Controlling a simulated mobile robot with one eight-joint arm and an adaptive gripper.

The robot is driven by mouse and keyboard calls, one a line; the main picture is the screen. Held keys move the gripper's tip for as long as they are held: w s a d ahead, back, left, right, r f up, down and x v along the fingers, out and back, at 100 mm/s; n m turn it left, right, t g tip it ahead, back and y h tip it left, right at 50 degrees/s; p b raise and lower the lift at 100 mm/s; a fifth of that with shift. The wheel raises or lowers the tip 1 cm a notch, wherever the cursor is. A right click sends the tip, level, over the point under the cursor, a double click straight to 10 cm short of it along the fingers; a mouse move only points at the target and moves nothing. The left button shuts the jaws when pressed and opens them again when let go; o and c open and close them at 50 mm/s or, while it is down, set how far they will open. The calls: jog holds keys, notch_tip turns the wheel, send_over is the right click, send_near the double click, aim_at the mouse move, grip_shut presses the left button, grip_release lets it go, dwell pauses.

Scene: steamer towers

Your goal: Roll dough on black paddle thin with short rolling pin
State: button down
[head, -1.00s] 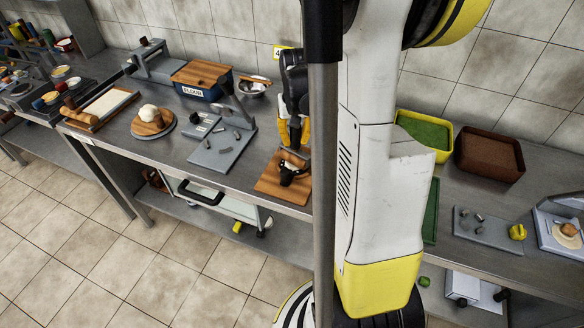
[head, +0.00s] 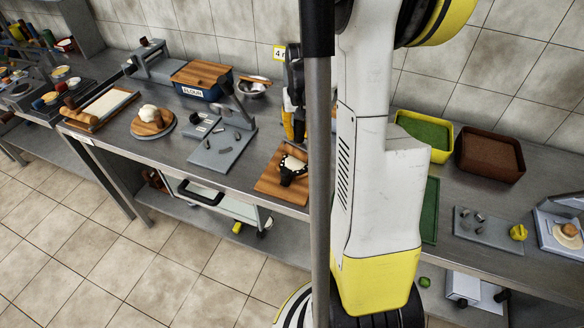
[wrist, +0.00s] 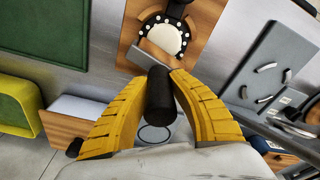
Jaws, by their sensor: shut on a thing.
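My gripper (wrist: 163,100) is shut on a dark, short cylinder (wrist: 160,92) in the wrist view. I cannot tell for sure that it is the short rolling pin. The black paddle (head: 287,178) lies on a wooden board (head: 268,187); it also shows at the top of the wrist view (wrist: 151,24). A pale, flat round of dough (wrist: 164,40) lies on it, with a ring of pale dots around. The dough also shows in the head view (head: 294,163). The cylinder is at the board's near side in the wrist view, apart from the dough. My gripper (head: 292,134) is partly hidden by the pole.
A grey plate with small metal pieces (head: 215,152) is left of the board. A flour box (head: 200,80) and a bowl (head: 252,88) stand behind. A green mat (wrist: 50,27) and a yellow tray (wrist: 18,105) are on the other side. A grey upright strip (wrist: 140,57) edges the board.

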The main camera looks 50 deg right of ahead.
dwell(0.3)
jog(key=shift+s+a+r, duration=0.1)
jog(key=shift+s+a, duration=0.2)
jog(key=shift+a, duration=0.4)
jog(key=shift+s+a, duration=0.25)
jog(key=shift+a, duration=0.45)
jog(key=shift+s+a, duration=0.3)
jog(key=shift+a, duration=0.4)
jog(key=shift+s+a, duration=0.3)
jog(key=shift+a, duration=0.35)
jog(key=shift+f, duration=0.2)
jog(key=shift+d, duration=0.1)
jog(key=shift+w+d+r, duration=0.1)
jog(key=shift+w+d, duration=0.25)
jog(key=shift+d, duration=0.3)
jog(key=shift+w+d, duration=0.3)
jog(key=shift+d, duration=0.35)
